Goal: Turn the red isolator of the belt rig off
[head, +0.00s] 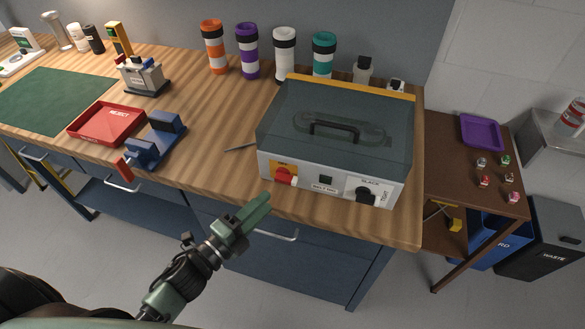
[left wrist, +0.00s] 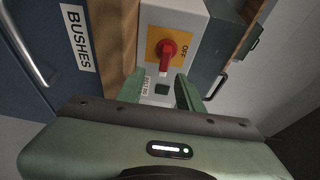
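The belt rig (head: 335,125) is a grey box with a dark clear lid on the wooden bench. Its red isolator (head: 284,177) sits on a yellow plate at the left of the front panel. In the left wrist view the red isolator (left wrist: 167,50) shows its handle pointing down the picture, which is sideways to the right in the head view. The word OFF is on the plate's right side in the wrist view. My left gripper (head: 262,204) is just in front of and below the isolator, apart from it. Its fingers (left wrist: 160,90) are open and empty. My right gripper is not seen.
A blue fixture (head: 155,140) and red reject tray (head: 106,122) lie to the left. Drawer handles (head: 277,235) stick out below the bench edge.

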